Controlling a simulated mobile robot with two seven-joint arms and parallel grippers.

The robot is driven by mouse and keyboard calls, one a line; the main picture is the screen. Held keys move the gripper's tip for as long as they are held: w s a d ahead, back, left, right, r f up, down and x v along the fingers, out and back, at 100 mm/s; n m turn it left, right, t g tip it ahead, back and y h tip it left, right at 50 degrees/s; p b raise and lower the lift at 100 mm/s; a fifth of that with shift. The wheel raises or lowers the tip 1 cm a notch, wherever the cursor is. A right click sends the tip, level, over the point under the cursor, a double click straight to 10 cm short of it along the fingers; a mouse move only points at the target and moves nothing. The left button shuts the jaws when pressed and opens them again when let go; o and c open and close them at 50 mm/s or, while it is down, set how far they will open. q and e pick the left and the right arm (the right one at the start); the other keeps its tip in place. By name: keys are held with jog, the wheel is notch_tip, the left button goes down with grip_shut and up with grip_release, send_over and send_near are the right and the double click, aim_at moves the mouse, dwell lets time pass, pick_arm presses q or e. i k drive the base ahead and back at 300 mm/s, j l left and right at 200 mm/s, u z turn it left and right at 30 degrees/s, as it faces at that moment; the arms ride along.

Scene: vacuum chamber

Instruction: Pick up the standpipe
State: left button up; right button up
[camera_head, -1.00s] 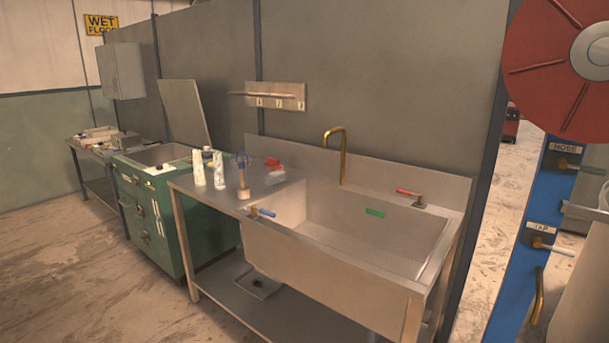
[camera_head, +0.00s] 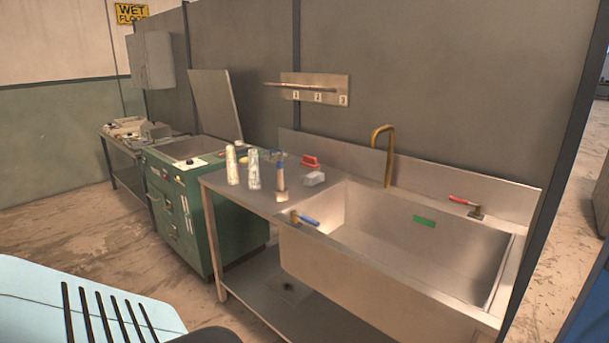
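No part is clearly marked as the standpipe. A curved brass pipe (camera_head: 385,155) rises at the back edge of the steel sink (camera_head: 420,250). A short upright piece with a brown body and blue upper part (camera_head: 281,177) stands on the counter left of the basin. A valve with a blue lever (camera_head: 304,219) is at the sink's front left edge, and one with a red lever (camera_head: 467,204) is at its back right. Neither of my grippers shows in the head view. A pale blue slotted surface fills the lower left corner, probably part of me.
Two pale bottles (camera_head: 232,165), a red item (camera_head: 309,161) and a grey block (camera_head: 315,179) stand on the counter. A green item (camera_head: 424,221) is in the basin. A green cabinet (camera_head: 187,215) stands left. A numbered rack (camera_head: 315,92) hangs above. Floor at left is open.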

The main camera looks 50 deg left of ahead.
aim_at(279, 157)
jog(key=j+z, duration=0.4)
jog(key=j, duration=0.5)
jog(key=k+j+z, duration=0.1)
jog(key=j+z, duration=0.25)
jog(key=j, duration=0.55)
jog(key=k+j, duration=0.1)
jog(key=j, duration=0.85)
jog(key=k+j+z, duration=0.1)
jog(key=j, duration=0.35)
jog(key=k+j, duration=0.1)
jog(key=j, duration=0.4)
jog(key=k+j, duration=0.1)
jog(key=j, duration=0.35)
jog(key=k+j, duration=0.1)
jog(key=j, duration=0.4)
jog(key=k+j+z, duration=0.1)
jog(key=j, duration=0.35)
